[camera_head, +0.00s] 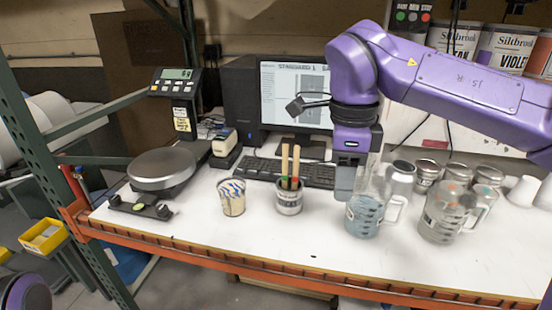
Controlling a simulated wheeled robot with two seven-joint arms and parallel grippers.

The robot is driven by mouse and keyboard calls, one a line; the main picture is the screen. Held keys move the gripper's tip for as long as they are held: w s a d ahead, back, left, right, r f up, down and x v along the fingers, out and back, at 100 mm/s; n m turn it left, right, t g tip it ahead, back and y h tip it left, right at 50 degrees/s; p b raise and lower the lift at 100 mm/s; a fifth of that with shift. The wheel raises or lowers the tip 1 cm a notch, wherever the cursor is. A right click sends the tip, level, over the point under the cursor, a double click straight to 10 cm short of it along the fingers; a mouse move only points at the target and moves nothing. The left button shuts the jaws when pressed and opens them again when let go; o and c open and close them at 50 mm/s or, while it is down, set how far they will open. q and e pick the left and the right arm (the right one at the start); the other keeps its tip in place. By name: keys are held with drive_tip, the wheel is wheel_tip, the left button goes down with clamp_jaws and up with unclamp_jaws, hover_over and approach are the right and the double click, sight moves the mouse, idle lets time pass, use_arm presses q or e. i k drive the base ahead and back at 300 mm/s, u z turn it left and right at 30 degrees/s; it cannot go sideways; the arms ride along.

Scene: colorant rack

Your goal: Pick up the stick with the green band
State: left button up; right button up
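Two wooden sticks stand upright in a small grey metal cup (289,203) near the middle of the table. The stick with the green band (284,164) is the left one; its green mark shows low, near the cup's rim. The other stick (296,162) stands just to its right, with a reddish mark low down. My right gripper (346,188) points down to the right of the cup, apart from the sticks, close to a clear jug. Its fingers are seen edge-on, so their opening is unclear. My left gripper is out of view.
A clear jug (363,216) with bluish contents stands right beside my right gripper; another jug (440,222) and several metal cans stand further right. A paint-streaked cup (231,197) and a scale (161,168) are to the left. A keyboard (258,169) lies behind. The front tabletop is clear.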

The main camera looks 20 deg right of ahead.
sight(285, 147)
drive_tip(key=i, duration=1)
